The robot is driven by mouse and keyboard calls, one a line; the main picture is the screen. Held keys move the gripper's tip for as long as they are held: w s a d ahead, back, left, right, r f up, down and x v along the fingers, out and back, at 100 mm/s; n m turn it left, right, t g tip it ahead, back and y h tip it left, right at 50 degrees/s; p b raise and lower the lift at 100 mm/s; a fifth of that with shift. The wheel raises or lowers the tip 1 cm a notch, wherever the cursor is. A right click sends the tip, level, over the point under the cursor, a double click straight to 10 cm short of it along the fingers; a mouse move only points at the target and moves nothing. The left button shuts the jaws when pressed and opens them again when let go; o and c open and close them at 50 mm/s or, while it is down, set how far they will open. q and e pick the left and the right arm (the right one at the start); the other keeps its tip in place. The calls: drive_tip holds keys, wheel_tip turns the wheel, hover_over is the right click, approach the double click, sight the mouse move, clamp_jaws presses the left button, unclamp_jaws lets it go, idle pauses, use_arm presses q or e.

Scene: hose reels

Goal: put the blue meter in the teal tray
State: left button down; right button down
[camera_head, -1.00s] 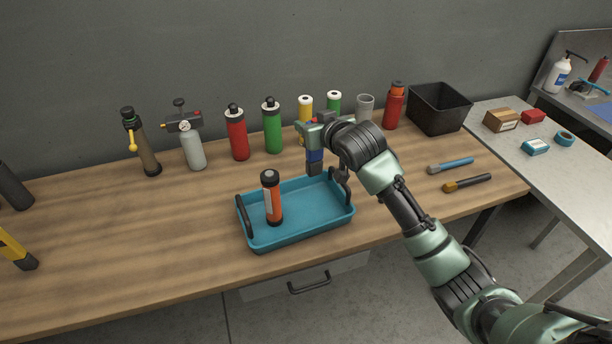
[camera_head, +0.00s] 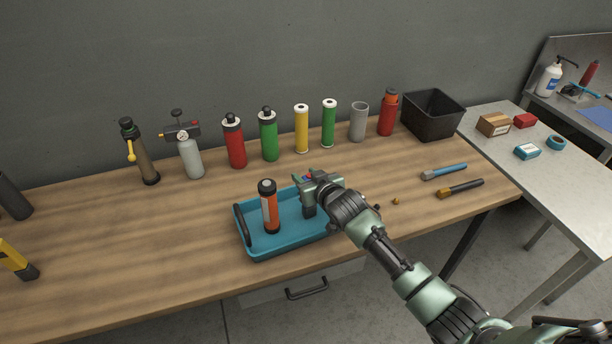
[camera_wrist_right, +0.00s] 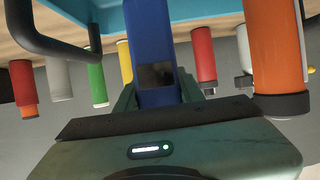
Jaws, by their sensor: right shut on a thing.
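The blue meter (camera_wrist_right: 155,50) stands out in the right wrist view, with a dark square on its face. My right gripper (camera_head: 308,196) is shut on it, over the right part of the teal tray (camera_head: 284,243). In the head view the gripper hides most of the meter; I cannot tell whether it touches the tray floor. The tray also shows in the wrist view (camera_wrist_right: 205,14). An orange cylinder with black ends (camera_head: 269,208) stands upright in the tray's left part, left of the gripper. My left gripper is not in view.
Behind the tray stand a red bottle (camera_head: 235,145), a green bottle (camera_head: 268,138), several other cylinders and a black bin (camera_head: 432,115). Two brush-like tools (camera_head: 460,189) lie at the right. Small brown bits (camera_head: 396,201) lie near my arm.

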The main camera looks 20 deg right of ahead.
drive_tip(key=c, duration=0.9)
unclamp_jaws()
drive_tip(key=shift+s, duration=0.1)
drive_tip(key=b+v, duration=0.1)
drive_tip(key=v, duration=1.1)
drive_tip(key=shift+b, duration=0.4)
